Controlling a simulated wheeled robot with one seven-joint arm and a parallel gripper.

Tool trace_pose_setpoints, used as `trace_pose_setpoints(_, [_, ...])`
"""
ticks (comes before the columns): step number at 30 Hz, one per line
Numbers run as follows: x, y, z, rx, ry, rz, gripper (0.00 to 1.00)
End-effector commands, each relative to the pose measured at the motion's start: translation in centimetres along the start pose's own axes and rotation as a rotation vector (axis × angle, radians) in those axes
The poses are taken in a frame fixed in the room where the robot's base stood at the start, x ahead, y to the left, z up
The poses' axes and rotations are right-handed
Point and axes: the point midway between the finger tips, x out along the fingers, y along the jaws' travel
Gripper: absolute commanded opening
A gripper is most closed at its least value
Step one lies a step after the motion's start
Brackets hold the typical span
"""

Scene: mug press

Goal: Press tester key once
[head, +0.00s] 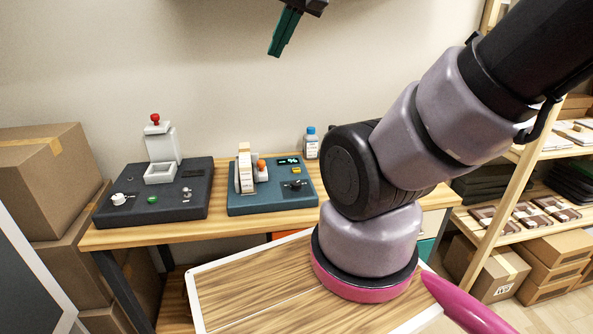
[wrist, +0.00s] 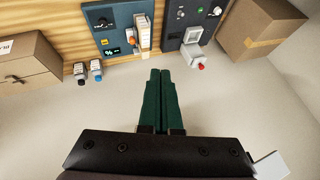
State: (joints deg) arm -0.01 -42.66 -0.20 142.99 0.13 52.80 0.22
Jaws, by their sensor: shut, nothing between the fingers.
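Two bench devices stand on the wooden table. The teal device (head: 268,205) has a lit display (head: 288,161), a yellow key (head: 296,170), a black dial (head: 295,184) and an orange-topped part (head: 261,165) beside a white and tan upright piece. The dark device (head: 190,205) has a green button (head: 152,199), a white knob (head: 119,198) and a red-topped white fixture (head: 155,119). Neither is clearly labelled as the tester. My gripper (head: 272,54) is shut and empty, high above the table. In the wrist view its green fingers (wrist: 160,72) touch nothing.
A blue-capped bottle (head: 311,143) stands behind the teal device; the wrist view shows a second bottle (wrist: 80,74) beside it. Cardboard boxes (head: 42,170) are stacked at left. Shelves (head: 540,215) stand at right. My arm covers the table's right part.

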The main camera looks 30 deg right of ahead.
Motion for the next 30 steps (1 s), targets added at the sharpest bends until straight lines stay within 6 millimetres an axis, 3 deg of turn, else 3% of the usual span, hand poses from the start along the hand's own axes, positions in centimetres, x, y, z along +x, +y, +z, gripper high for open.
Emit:
trace_pose_setpoints(5, [1.8, -0.5, -0.4, 0.159, -0.083, -0.033, 0.00])
trace_pose_setpoints(8, [3.6, -1.0, -0.9, 0.339, -0.169, -0.062, 0.00])
trace_pose_setpoints(18, [11.3, -2.1, -4.4, 1.083, -0.441, -0.104, 0.00])
trace_pose_setpoints(23, [15.6, -1.4, -6.7, 1.437, -0.525, -0.092, 0.00])
trace_pose_setpoints(30, [22.8, 1.6, -10.0, 1.966, -0.580, -0.060, 0.00])
